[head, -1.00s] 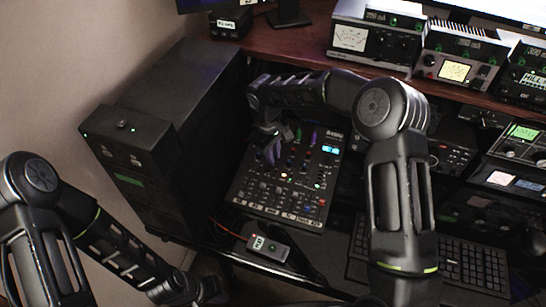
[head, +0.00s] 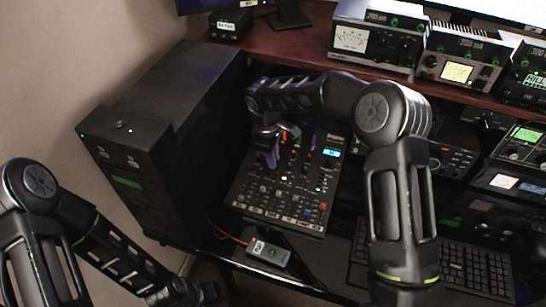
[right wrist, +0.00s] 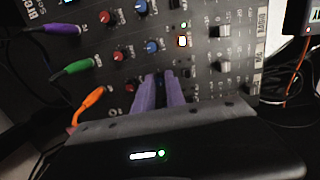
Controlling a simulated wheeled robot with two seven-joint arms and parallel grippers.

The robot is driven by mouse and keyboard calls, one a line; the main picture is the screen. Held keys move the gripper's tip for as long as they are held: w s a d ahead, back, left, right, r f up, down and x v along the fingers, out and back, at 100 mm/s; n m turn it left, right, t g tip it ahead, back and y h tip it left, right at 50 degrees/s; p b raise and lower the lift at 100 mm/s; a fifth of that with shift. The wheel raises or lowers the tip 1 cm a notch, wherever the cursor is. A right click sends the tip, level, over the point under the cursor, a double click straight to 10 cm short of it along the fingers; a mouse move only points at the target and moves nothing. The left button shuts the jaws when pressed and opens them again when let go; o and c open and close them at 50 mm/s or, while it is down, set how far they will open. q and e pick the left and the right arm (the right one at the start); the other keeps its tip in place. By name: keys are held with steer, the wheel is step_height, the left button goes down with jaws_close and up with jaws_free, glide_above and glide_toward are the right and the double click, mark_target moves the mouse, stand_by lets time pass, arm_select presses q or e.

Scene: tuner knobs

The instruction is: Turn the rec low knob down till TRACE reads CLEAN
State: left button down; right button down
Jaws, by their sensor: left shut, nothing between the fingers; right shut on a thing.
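The dark mixer panel (head: 262,207) lies tilted on the desk in the head view. Its rows of red and blue knobs, sliders and lit buttons fill the right wrist view (right wrist: 200,22). My right gripper (head: 270,155) is down at the panel's left side. In the right wrist view its purple fingers (right wrist: 160,88) are shut on a small dark knob (right wrist: 159,76), mostly hidden between them. I cannot read that knob's label. A small cyan display (head: 331,153) is lit at the panel's upper right, its text illegible. My left gripper (head: 205,294) is low at the bottom edge, empty and shut.
Purple (right wrist: 62,29), green (right wrist: 78,67) and orange (right wrist: 92,97) plugs with cables stand beside the fingers. A small grey box (head: 268,252) with a red cable lies before the panel. A black tower (head: 165,130) stands left, a keyboard (head: 470,265) right.

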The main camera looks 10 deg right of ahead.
steer(key=c, duration=1.4)
jaws_free()
steer(key=shift+r, duration=0.1)
steer(key=shift+s+a+r+b, duration=0.1)
steer(key=shift+a+r+b, duration=0.1)
steer(key=shift+r, duration=1.05)
steer(key=shift+a+r+b, duration=0.1)
steer(key=shift+r+b, duration=0.15)
steer(key=shift+r, duration=1.05)
steer(key=shift+s+a+r+b, duration=0.1)
steer(key=shift+a+r+b, duration=0.1)
steer(key=shift+r, duration=1.05)
